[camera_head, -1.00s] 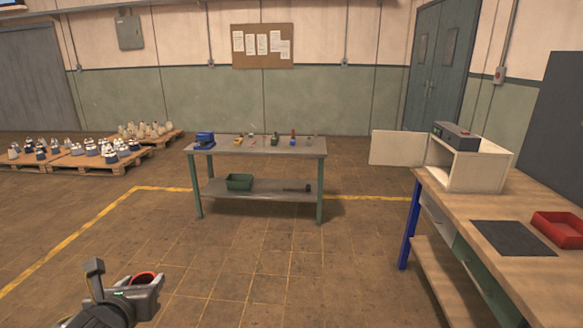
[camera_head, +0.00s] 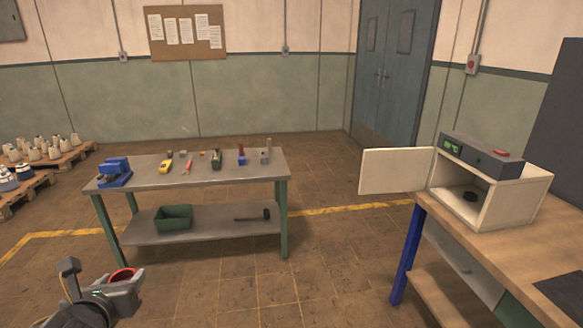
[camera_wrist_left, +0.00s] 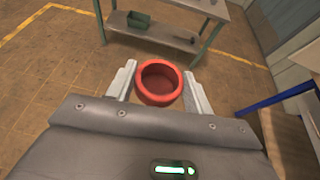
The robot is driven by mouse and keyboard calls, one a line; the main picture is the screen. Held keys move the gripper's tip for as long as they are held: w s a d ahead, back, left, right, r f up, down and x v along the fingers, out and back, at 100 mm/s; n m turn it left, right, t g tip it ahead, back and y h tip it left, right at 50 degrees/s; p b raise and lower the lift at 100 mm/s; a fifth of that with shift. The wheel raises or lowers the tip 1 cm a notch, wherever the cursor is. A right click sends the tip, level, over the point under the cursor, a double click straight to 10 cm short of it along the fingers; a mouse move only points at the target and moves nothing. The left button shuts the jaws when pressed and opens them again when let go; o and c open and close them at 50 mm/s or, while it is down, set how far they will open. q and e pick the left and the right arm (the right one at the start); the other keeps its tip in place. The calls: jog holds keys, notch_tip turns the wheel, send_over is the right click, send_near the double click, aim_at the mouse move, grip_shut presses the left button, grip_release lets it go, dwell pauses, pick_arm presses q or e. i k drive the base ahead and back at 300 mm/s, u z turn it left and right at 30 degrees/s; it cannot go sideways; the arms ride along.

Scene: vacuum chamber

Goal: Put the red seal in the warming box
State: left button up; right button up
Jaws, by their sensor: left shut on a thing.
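The red seal (camera_wrist_left: 160,98) is a thick red ring, held between the two fingers of my left gripper (camera_wrist_left: 160,84) in the left wrist view. In the head view the left gripper (camera_head: 125,280) is at the lower left with the red seal (camera_head: 123,274) in it, above the floor. The warming box (camera_head: 515,205) is a cream box on the wooden bench at the right, well away from the gripper. Its door (camera_head: 396,171) stands open to the left. My right gripper is not in view.
A grey work table (camera_head: 215,172) with several tools stands ahead, with a green bin (camera_head: 173,217) on its lower shelf. The wooden bench (camera_head: 480,240) has a blue leg (camera_head: 404,255). Pallets with pots are at far left. The floor between table and bench is open.

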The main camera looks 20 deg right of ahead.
aim_at(464, 203)
jog(key=z, duration=0.85)
jog(key=i, duration=1.15)
jog(key=z, duration=1.15)
